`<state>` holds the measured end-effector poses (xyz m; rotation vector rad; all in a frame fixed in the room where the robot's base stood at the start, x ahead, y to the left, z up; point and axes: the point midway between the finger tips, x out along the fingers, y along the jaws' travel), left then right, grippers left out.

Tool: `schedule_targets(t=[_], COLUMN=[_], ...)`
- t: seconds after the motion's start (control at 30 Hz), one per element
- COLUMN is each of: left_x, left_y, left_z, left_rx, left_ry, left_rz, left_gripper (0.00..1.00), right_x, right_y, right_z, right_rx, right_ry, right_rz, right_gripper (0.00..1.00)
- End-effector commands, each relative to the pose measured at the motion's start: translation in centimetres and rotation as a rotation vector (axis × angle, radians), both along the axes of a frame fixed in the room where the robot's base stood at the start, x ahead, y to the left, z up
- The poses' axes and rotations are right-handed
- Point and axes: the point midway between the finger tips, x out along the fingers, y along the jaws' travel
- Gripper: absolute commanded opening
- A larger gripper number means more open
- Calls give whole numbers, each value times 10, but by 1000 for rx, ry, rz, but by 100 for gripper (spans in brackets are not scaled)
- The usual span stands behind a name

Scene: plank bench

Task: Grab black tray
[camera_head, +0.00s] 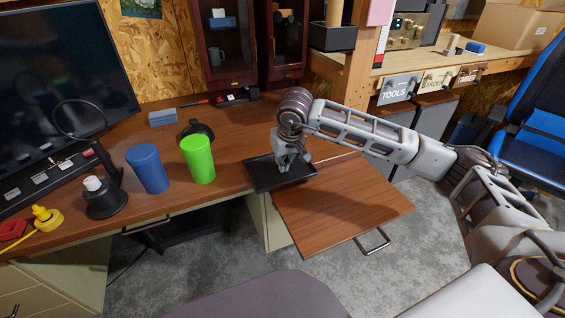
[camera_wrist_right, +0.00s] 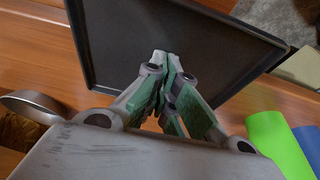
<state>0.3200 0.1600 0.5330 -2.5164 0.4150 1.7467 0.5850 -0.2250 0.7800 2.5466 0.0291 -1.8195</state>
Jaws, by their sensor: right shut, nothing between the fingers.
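The black tray (camera_head: 262,178) is a flat, dark rectangle with a low rim. It lies at the right end of the wooden desk, by the pulled-out board. It also fills the upper middle of the right wrist view (camera_wrist_right: 115,60). My right gripper (camera_head: 284,168) points down over the tray's inside. Its fingers are shut with nothing between them, and the tips (camera_wrist_right: 163,58) are over the tray floor, apart from the rim. I cannot tell whether the tips touch the floor. My left gripper is in neither view.
A green cup (camera_head: 198,159) and a blue cup (camera_head: 147,168) stand left of the tray. A dark round object (camera_head: 196,130) sits behind the green cup. The pulled-out board (camera_head: 345,205) is bare. A monitor (camera_head: 60,85) stands at the left.

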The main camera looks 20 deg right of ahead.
Motion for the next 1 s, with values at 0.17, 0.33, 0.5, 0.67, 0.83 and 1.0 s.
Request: schedule_targets(t=[0.17, 0.33, 0.5, 0.67, 0.83, 1.0], left_x=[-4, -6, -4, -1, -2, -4], left_y=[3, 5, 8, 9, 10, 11], left_z=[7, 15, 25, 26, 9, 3], left_rx=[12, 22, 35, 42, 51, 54], left_ry=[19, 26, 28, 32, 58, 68], left_rz=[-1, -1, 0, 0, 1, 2], left_gripper=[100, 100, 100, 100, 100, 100], right_x=[-4, -8, -14, -22, -28, -31], right_y=[-1, -1, -1, -1, -1, -1], right_z=[13, 26, 45, 67, 83, 90], right_rx=[-1, -1, -1, -1, 0, -1], right_ry=[-2, -2, -3, -4, -2, -1], right_rz=[-1, 0, 1, 0, 0, 0], right_gripper=[0, 0, 0, 0, 0, 0])
